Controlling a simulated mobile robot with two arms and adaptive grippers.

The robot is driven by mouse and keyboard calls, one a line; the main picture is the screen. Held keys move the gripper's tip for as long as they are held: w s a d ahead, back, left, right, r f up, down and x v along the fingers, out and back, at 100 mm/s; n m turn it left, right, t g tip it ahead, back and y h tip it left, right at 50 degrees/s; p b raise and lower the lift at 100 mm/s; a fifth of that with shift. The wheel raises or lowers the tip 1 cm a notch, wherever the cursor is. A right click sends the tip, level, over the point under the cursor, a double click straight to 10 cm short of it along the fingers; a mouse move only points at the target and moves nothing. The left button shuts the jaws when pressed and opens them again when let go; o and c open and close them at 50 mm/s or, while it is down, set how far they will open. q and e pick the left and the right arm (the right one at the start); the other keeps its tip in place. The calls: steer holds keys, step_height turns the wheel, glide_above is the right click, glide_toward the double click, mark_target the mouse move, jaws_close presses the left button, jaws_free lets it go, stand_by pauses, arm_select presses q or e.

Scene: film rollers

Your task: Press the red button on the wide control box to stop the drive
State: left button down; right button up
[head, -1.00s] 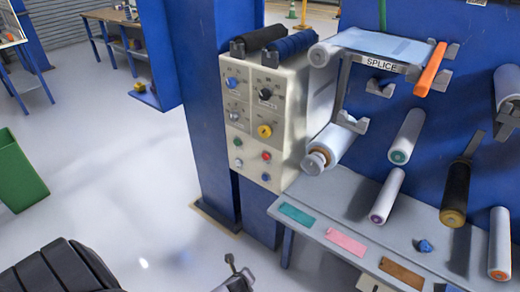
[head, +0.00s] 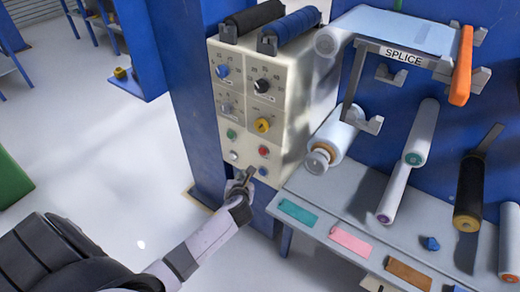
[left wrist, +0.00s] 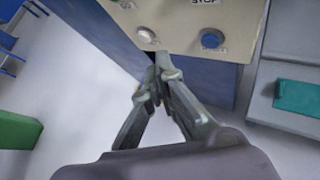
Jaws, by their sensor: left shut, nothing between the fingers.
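The wide control box (head: 243,109) is cream and stands against the blue column, with knobs above and small buttons below. The red button (head: 264,151) is in the lower right of its face, above a blue button (head: 263,171) and right of a green one (head: 231,134). My left gripper (head: 249,172) is shut and empty, below the red button near the box's lower edge. In the left wrist view its fingertips (left wrist: 162,62) lie just below the white button (left wrist: 146,36) and the blue button; I cannot tell whether they touch the box. The red button is outside that view; a STOP label (left wrist: 205,2) shows at its top.
Right of the box, a grey shelf (head: 345,190) holds colored strips. Rollers and a SPLICE bracket (head: 403,56) project from the blue wall. A green bin (head: 12,178) stands at the left; the floor between is clear.

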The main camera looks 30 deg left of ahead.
mark_target(262, 152)
arm_select(q)
steer(key=shift+d, duration=0.1)
steer(key=w+b, duration=0.4)
steer(key=w, duration=0.4)
steer(key=shift+w+d+b, duration=0.3)
steer(key=shift+w, duration=0.05)
stand_by(1.2)
steer(key=shift+w+r, duration=0.1)
steer(key=shift+w, duration=0.05)
steer(key=shift+w, duration=0.3)
